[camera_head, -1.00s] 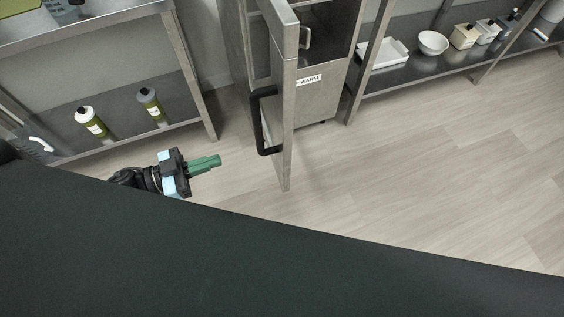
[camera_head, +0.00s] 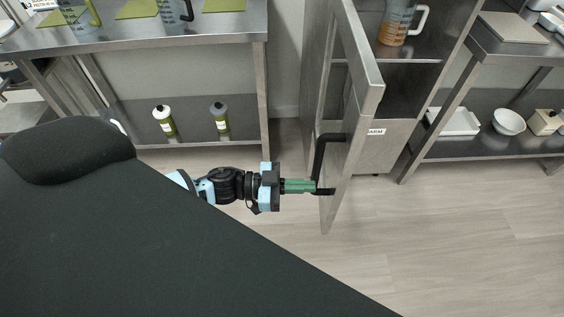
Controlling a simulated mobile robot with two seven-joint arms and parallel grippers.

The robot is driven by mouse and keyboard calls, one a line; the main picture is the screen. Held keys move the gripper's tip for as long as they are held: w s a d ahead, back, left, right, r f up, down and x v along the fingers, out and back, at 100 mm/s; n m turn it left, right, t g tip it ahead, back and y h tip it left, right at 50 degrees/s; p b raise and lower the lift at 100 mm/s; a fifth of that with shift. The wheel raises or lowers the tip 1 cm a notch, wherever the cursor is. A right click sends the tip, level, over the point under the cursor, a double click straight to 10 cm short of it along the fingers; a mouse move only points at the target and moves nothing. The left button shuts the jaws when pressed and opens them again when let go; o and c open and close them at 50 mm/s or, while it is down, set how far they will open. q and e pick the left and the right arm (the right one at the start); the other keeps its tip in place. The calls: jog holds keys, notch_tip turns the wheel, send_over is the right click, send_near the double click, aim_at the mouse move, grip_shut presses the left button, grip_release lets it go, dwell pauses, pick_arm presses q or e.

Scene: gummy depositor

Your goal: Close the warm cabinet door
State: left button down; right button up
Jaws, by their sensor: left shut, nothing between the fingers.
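The warm cabinet (camera_head: 386,147) stands in the upper middle, with a label that reads "WARM" in part. Its grey metal door (camera_head: 338,196) stands wide open, swung out toward me. A black bar handle (camera_head: 319,158) is on the door's left face. My left gripper (camera_head: 314,186) has green fingers that are shut and empty. Its tips are at the lower end of the handle, touching it or very close; I cannot tell which. My right gripper is not in view.
A pitcher of amber liquid (camera_head: 397,24) stands inside the cabinet. A steel table (camera_head: 200,36) with mats and jugs is at left, with two bottles on its lower shelf. A shelf unit (camera_head: 470,148) stands at right. Floor in front of the door is clear.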

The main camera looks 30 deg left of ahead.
aim_at(335, 187)
pick_arm(q)
jog(key=shift+x, duration=2.15)
jog(key=shift+d, duration=0.1)
